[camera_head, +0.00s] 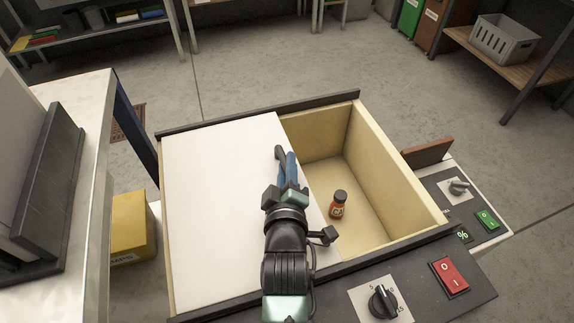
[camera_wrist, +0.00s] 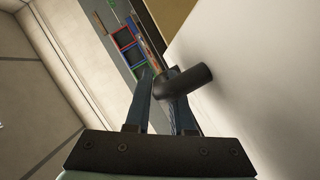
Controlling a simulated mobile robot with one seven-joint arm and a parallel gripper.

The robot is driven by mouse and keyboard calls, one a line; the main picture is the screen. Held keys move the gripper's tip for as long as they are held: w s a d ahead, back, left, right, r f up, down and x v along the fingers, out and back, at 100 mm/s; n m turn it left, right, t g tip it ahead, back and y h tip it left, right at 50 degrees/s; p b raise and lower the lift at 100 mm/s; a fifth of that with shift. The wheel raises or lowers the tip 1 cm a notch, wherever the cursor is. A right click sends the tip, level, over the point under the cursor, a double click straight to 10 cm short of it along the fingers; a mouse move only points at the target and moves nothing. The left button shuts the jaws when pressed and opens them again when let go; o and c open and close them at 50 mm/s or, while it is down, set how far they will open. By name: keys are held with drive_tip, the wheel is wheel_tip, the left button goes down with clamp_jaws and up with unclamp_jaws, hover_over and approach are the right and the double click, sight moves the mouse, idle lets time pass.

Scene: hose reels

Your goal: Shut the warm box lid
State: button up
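The warm box (camera_head: 400,165) is a cream open-topped box with dark rails. Its flat white lid (camera_head: 215,200) covers the left part of the opening, and the right part is uncovered. A dark tubular handle (camera_head: 281,153) is on the lid near its right edge; the handle also shows in the wrist view (camera_wrist: 188,82). My gripper (camera_head: 289,165) is at the handle. In the wrist view its blue fingers (camera_wrist: 160,90) stand a little apart, and the handle overlaps the right finger. I cannot tell whether they touch. A small orange bottle (camera_head: 338,206) stands inside the box.
A control panel with a black knob (camera_head: 383,303) and a red switch (camera_head: 449,276) lies along the near side. A brown block (camera_head: 428,152) and a green switch (camera_head: 487,220) are at the right. A yellow box (camera_head: 130,230) stands at the left.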

clamp_jaws()
idle(1.2)
